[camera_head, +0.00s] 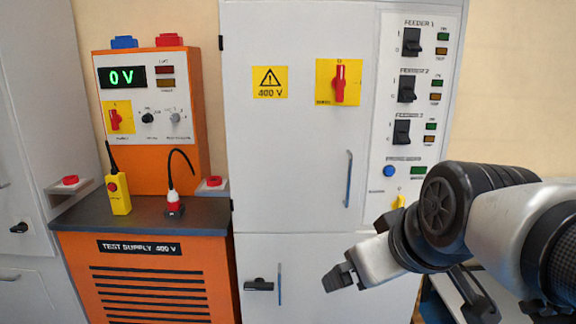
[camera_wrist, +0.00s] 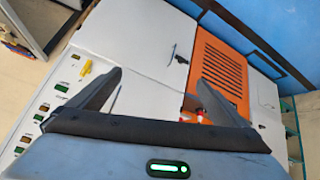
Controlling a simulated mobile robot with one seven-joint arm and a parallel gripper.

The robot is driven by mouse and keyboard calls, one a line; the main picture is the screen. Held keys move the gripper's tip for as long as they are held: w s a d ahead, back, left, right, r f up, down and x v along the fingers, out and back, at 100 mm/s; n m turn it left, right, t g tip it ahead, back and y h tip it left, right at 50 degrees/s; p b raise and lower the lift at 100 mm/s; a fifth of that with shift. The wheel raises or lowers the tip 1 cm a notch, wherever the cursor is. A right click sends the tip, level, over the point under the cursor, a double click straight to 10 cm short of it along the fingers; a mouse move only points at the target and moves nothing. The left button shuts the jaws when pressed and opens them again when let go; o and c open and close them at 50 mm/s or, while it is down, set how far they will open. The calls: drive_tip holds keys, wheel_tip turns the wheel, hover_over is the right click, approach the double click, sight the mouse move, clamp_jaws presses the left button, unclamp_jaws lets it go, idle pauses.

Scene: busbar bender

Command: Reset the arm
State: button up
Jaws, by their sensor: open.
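My arm reaches in from the right edge in the head view, bent, in front of the grey cabinet. My gripper (camera_head: 345,275) is at its left end, near the cabinet's lower door and apart from it. In the wrist view my gripper (camera_wrist: 161,78) shows two dark fingers spread wide with nothing held between them. The grey cabinet and the orange test supply are beyond the fingers.
The grey cabinet (camera_head: 290,150) has a red rotary switch (camera_head: 339,82) and several feeder switches. The orange test supply (camera_head: 150,270) reads 0 V. A yellow pendant (camera_head: 119,194) and a red-and-white plug (camera_head: 173,202) stand on its dark top.

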drive_tip(key=s+d+f+m+g+h, duration=0.1)
drive_tip(key=s+f+m+g, duration=0.1)
drive_tip(key=s+f+m, duration=0.4)
wheel_tip(320, 180, up, 25)
drive_tip(key=s+n+p, duration=0.1)
drive_tip(key=p, duration=2.3)
drive_tip(key=shift+s+d+n+g, duration=0.15)
drive_tip(key=shift+s+n+g, duration=0.15)
drive_tip(key=shift+n, duration=0.1)
